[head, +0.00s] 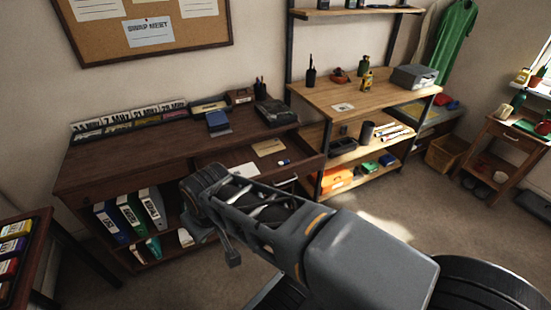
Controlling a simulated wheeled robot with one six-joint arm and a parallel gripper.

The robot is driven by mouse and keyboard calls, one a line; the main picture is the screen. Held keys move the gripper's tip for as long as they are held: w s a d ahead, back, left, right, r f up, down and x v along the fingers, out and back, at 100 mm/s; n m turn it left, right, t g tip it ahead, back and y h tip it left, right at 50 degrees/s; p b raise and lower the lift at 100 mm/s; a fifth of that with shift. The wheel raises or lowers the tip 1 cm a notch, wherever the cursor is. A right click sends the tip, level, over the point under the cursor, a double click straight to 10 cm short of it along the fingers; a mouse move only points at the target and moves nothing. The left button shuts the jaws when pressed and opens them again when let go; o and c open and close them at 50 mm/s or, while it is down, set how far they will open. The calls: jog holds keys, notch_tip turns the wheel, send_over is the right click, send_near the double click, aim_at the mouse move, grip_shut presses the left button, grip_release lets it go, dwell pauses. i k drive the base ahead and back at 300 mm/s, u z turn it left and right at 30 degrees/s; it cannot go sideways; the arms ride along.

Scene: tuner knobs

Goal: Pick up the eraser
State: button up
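A small white-and-blue block that looks like the eraser (284,162) lies in the pulled-out drawer (312,165) of the dark wooden desk. It is small in view, so its details are unclear. A tan envelope (268,147) and a white paper (244,169) lie beside it. My arm reaches in from the lower right, in front of the desk. My gripper (233,258) seems to be at the low end of the arm, apart from the eraser and nearer to the camera. Its fingers are too unclear to tell whether it is open or shut.
The desk top (150,157) carries a row of labelled cards, a dark blue box (218,123) and a pen cup (260,87). Binders (131,214) stand below. A wooden shelf unit (330,95) is at the right. Clear carpet (400,215) lies before it.

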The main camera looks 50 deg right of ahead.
aim_at(287, 162)
jog(key=z, duration=0.65)
jog(key=i, duration=0.9)
jog(key=z, duration=0.85)
